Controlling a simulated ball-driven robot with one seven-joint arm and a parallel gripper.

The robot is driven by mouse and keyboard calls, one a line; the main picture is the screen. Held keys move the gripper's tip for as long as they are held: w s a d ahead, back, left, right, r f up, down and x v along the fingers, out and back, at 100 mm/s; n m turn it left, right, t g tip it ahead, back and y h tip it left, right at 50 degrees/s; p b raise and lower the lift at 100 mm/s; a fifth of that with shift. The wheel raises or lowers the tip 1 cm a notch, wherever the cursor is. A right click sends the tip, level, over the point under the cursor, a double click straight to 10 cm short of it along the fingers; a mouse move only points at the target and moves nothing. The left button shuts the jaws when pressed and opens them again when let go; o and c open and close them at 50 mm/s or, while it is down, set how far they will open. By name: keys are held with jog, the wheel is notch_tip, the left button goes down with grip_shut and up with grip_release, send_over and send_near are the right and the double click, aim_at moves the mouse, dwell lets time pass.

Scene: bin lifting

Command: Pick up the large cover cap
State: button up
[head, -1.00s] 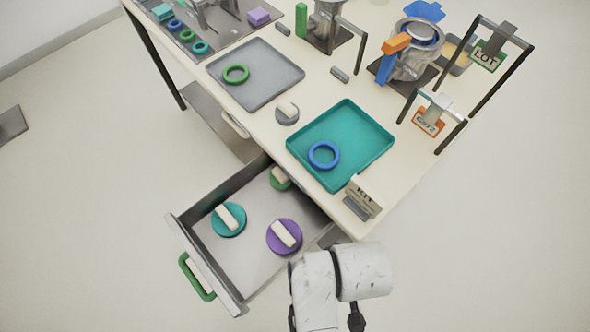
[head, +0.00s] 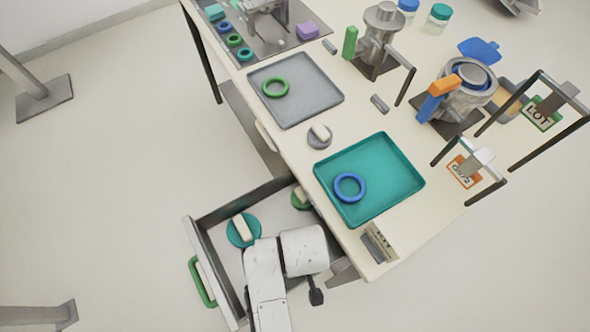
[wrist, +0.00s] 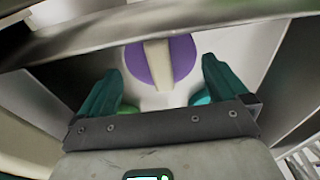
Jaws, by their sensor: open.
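Round cover caps with pale bar handles lie in the open drawer (head: 209,243). In the head view, a teal cap (head: 236,237) is at the left and a smaller-looking green cap (head: 301,202) is partly hidden at the back. A purple cap (wrist: 184,58) shows in the wrist view and is hidden by my arm in the head view. My gripper (wrist: 161,70) is open and empty, with the purple cap beyond and between its fingertips, apart from them. Parts of the green cap (wrist: 128,109) and teal cap (wrist: 202,97) show near the fingers.
Drawer walls and the tabletop edge lie close around my arm.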

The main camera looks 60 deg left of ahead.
jog(key=shift+a+f, duration=0.15)
jog(key=shift+f, duration=0.7)
jog(key=shift+a+f, duration=0.1)
jog(key=shift+f, duration=0.75)
jog(key=c, duration=0.7)
jog(key=shift+c, duration=0.3)
jog(key=shift+r, duration=0.15)
